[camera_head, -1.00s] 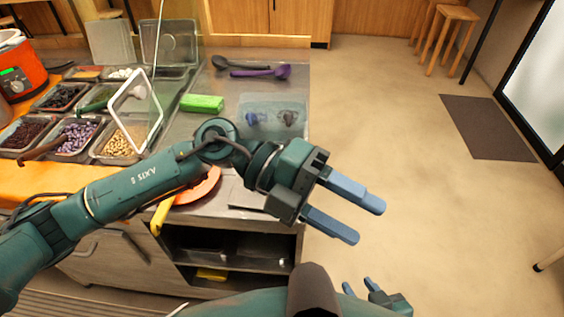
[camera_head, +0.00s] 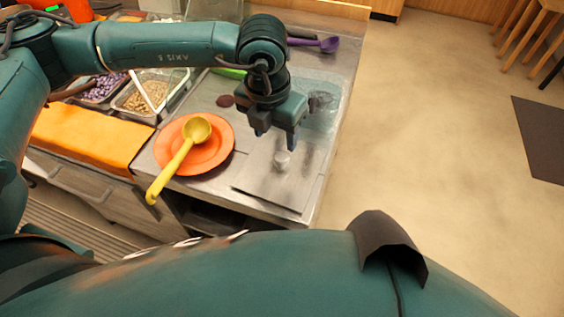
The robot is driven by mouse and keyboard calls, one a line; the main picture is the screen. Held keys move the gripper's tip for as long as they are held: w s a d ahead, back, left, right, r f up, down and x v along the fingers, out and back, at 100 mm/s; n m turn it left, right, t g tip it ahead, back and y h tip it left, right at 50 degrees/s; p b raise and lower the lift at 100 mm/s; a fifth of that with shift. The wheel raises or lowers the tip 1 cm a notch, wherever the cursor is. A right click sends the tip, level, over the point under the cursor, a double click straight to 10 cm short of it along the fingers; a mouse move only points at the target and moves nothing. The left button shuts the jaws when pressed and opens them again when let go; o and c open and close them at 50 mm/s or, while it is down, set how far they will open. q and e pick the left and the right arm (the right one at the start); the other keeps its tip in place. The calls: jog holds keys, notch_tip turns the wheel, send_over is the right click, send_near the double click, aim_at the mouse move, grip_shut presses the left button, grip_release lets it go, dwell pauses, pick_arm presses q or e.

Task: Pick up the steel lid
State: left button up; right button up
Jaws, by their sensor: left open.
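The steel lid (camera_head: 268,182) is a flat, shiny rectangular plate lying on the steel counter near its front right corner. A small round knob (camera_head: 282,160) stands up from its middle. My left gripper (camera_head: 277,140) points down above the lid's far part, close to the knob in the picture. Its blue-grey fingers are open with nothing between them. The exact height above the knob is hard to tell. My right gripper does not show.
An orange plate (camera_head: 213,153) with a yellow ladle (camera_head: 176,163) lies just left of the lid. A clear container (camera_head: 322,118) stands behind the gripper. A purple spoon (camera_head: 328,45) lies at the back. Trays of beans (camera_head: 152,90) stand left.

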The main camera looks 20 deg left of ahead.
aim_at(281, 156)
pick_arm(q)
jog(key=shift+w+d+f+p, duration=0.15)
jog(key=shift+f+p, duration=0.1)
jog(key=shift+f, duration=0.9)
jog(key=shift+w+d+f+p, duration=0.1)
jog(key=shift+d+f+p, duration=0.15)
jog(key=shift+f, duration=0.85)
jog(key=shift+w+d+f+p, duration=0.15)
jog(key=shift+f+p, duration=0.1)
jog(key=shift+f, duration=0.9)
jog(key=shift+c, duration=0.5)
jog(key=shift+a, duration=0.1)
grip_shut()
jog(key=shift+r, duration=0.1)
